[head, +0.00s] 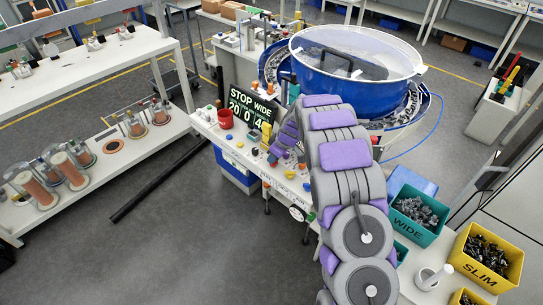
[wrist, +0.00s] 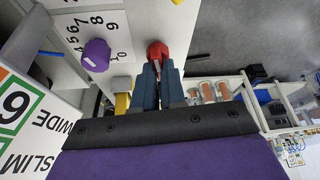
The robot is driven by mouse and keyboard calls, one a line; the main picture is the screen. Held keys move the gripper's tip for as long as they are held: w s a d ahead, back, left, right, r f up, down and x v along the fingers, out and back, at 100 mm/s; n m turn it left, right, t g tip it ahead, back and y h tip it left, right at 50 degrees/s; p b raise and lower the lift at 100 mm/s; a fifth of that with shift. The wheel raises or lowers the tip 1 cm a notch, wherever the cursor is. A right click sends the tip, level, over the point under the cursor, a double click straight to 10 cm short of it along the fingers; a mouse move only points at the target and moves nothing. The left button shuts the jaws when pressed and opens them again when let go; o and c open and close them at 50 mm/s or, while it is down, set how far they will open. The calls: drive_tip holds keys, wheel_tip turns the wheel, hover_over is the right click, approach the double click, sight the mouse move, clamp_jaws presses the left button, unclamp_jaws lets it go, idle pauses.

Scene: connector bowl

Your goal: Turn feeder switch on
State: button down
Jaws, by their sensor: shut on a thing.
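In the wrist view my gripper (wrist: 158,72) has its two dark fingers close together on a red knob (wrist: 157,49) of the white control panel (wrist: 125,68). The fingers cover the lower part of the knob. No label by the red knob is readable, and which way it is turned cannot be told. In the head view my gripper is low over the control panel (head: 236,158), and my arm hides part of it. The sign (head: 250,108) behind the panel reads STOP, WIDE and some numbers.
A purple knob (wrist: 96,55) with a numbered dial sits left of the red one. A yellow part (wrist: 122,103) is close beside my fingers. The blue feeder bowl (head: 350,88) stands behind. A red cup (head: 225,118), a teal WIDE bin (head: 418,212) and a yellow SLIM bin (head: 485,258) are near.

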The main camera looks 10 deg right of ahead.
drive_tip(key=m+p, duration=0.2)
drive_tip(key=m+t+h, duration=0.1)
drive_tip(key=shift+s+m+p, duration=0.25)
drive_tip(key=shift+m+p, duration=0.15)
drive_tip(key=shift+r+m+h+p, duration=0.15)
drive_tip(key=shift+m+h+p, duration=0.25)
drive_tip(key=shift+m+p, duration=0.7)
drive_tip(key=shift+m+h+p, duration=0.3)
drive_tip(key=shift+m+p, duration=0.3)
drive_tip(key=shift+p, duration=0.5)
drive_tip(key=shift+f+m+h, duration=0.3)
drive_tip(key=shift+m+h, duration=0.1)
drive_tip(key=shift+m, duration=0.6)
drive_tip(key=shift+f+m+h+b, duration=0.1)
drive_tip(key=shift+m+h+b, duration=0.2)
drive_tip(key=shift+m+b, duration=0.35)
drive_tip(key=shift+a+m, duration=0.1)
drive_tip(key=shift+m, duration=0.25)
drive_tip(key=c, duration=1.2)
unclamp_jaws()
